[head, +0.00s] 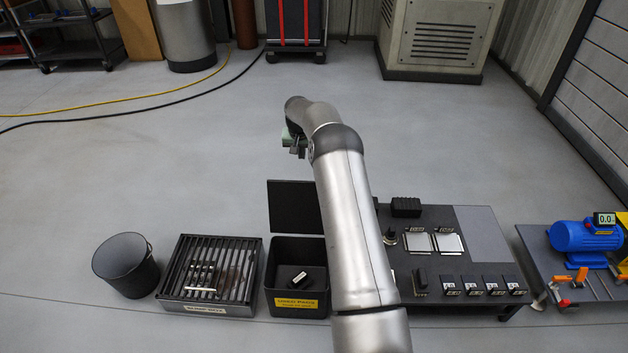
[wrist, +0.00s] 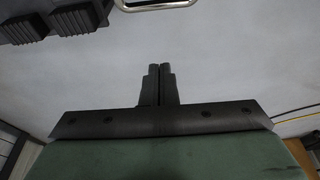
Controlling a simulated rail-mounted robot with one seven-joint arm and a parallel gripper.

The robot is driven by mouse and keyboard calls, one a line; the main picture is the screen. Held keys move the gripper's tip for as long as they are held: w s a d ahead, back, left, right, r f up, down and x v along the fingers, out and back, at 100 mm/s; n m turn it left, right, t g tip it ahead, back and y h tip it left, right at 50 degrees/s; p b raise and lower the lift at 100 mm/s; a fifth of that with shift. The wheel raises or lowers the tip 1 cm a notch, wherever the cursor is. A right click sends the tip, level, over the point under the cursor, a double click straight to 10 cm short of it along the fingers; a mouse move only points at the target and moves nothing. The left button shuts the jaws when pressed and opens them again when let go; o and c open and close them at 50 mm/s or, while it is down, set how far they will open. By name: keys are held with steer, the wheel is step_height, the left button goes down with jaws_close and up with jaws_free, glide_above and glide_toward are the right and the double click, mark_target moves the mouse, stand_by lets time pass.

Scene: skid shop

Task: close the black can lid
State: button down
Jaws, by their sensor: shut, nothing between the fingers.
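A round black can (head: 128,272) stands on the floor at the far left in the head view. Its top (head: 119,256) shows as a flat, dark disc; I cannot tell whether this is a lid or the dark inside. A square black bin (head: 297,303) with a yellow label stands nearer the middle. Its flat black lid (head: 293,206) is open, raised behind the bin. My gripper (head: 294,146) is high above the floor, beyond the raised lid in the picture and apart from it. In the wrist view its fingers (wrist: 160,68) are together and empty.
A slatted metal tray (head: 212,275) stands between the can and the bin. A dark bench (head: 440,268) with small parts is right of my arm; a blue motor (head: 584,236) is farther right. Open floor lies behind. Dark ribbed blocks (wrist: 55,22) show in the wrist view.

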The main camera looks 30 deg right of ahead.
steer(key=b+x, duration=0.3)
steer(key=x, duration=0.8)
steer(key=shift+s+a+r, duration=0.2)
steer(key=shift+s+a, duration=0.15)
steer(key=shift+s, duration=0.25)
steer(key=shift+s+a+r, duration=0.2)
steer(key=shift+s+a, duration=0.15)
steer(key=shift+s, duration=0.25)
steer(key=shift+s+a+r, duration=0.2)
steer(key=shift+s+a, duration=0.15)
steer(key=shift+s, duration=0.25)
steer(key=shift+s, duration=0.15)
